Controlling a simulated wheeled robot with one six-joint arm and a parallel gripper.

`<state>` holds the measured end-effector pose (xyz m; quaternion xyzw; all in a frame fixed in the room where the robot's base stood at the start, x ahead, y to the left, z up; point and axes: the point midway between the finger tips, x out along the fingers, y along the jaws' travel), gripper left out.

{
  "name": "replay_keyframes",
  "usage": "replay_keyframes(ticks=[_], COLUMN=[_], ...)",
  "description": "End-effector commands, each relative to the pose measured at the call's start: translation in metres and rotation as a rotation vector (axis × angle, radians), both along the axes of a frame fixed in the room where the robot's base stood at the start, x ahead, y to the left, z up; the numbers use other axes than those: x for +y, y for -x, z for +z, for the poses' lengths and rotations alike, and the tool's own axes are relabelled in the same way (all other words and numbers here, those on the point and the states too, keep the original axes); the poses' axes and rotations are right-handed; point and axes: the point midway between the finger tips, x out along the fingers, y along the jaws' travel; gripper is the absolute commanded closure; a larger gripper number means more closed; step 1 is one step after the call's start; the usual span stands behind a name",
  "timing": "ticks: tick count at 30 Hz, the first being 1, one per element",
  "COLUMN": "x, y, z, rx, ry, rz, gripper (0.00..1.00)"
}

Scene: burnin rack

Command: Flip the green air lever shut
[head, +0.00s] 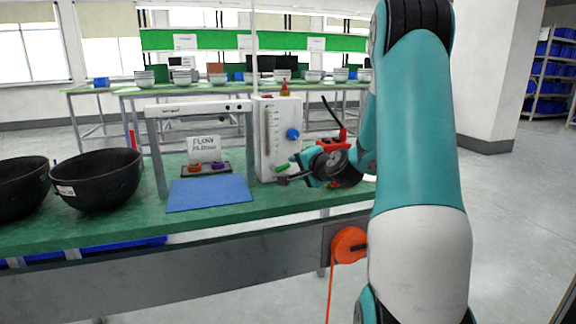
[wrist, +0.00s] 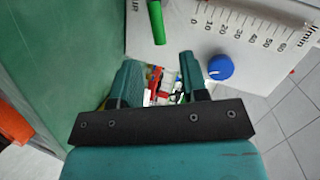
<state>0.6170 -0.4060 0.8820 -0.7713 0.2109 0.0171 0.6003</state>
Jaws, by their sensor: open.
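The green air lever (head: 282,168) is a short green bar low on the front of the white flow meter (head: 265,110). In the wrist view the green lever (wrist: 156,22) shows at the top, left of the scale, in front of the white panel (wrist: 185,35). My gripper (head: 285,180) is at the lower front of the meter, close to the lever. In the wrist view my gripper (wrist: 161,75) is open, its two dark teal fingers apart. The lever lies beyond the fingertips, roughly in line with the gap, and I see no contact.
A blue knob (head: 293,134) sits on the meter; it also shows near the right finger in the wrist view (wrist: 221,67). A blue mat (head: 209,193), a flow sign (head: 204,149) and black bowls (head: 100,180) are to the left on the green bench. An orange reel (head: 349,245) hangs at the front edge.

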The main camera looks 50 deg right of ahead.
Motion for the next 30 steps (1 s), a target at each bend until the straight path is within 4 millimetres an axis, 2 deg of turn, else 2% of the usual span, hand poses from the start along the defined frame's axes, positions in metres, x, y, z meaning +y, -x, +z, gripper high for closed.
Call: replay_keyframes(ticks=[3,9,14,22,27,30], x=[-0.007,-0.016,-0.019,-0.019,-0.019,-0.019], y=[-0.024,-0.049,-0.057,-0.058,-0.057,-0.057], z=[-0.007,-0.015,-0.017,-0.018,-0.018,-0.018], rx=[0.0,0.001,0.0,0.0,0.0,0.0], ry=[0.001,0.0,0.001,0.001,0.001,0.001], rz=[0.004,0.002,0.0,-0.001,0.0,0.0], gripper=[0.59,0.59,0.59,0.59,0.98,1.0])
